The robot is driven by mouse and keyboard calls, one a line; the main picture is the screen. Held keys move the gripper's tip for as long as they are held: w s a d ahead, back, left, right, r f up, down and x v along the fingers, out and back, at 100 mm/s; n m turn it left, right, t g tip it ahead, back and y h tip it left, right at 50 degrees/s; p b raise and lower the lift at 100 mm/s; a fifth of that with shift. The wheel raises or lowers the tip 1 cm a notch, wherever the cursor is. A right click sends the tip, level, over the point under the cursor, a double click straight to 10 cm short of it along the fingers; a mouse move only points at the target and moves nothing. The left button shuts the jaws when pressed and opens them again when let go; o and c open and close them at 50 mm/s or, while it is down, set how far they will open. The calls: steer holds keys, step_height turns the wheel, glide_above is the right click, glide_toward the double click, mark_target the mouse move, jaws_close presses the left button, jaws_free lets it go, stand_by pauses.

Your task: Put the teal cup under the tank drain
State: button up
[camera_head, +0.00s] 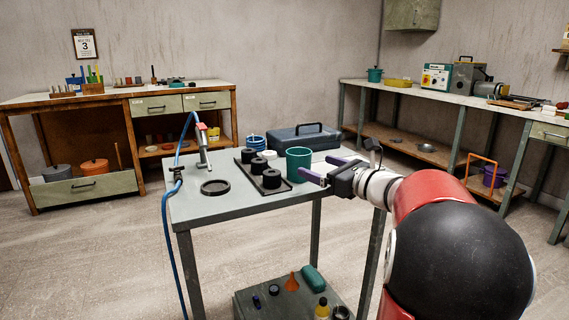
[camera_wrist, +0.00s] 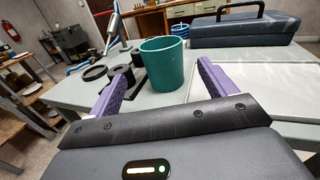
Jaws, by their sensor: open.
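The teal cup (camera_head: 299,163) stands upright on the small grey table (camera_head: 232,207), at the right end of a dark tray. My gripper (camera_head: 318,170) is open, with purple fingers reaching in from the right toward the cup. In the wrist view, the cup (camera_wrist: 163,63) appears between and just beyond the open fingers (camera_wrist: 160,80). The fingers do not visibly grip it. I cannot clearly identify a tank drain in either view.
A dark tray with black rings (camera_head: 271,179), a black round dish (camera_head: 215,187), and a nozzle with blue hose (camera_head: 203,148) share the table. A blue-grey case (camera_head: 305,137) stands behind the cup. A right-hand bench (camera_head: 455,97) holds machines.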

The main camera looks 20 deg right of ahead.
mark_target(309, 162)
steer(key=x, duration=0.4)
steer(key=p+x, duration=0.1)
steer(key=x, duration=0.2)
steer(key=shift+w+d+f, duration=0.1)
steer(key=shift+w, duration=0.4)
steer(key=c, duration=1.1)
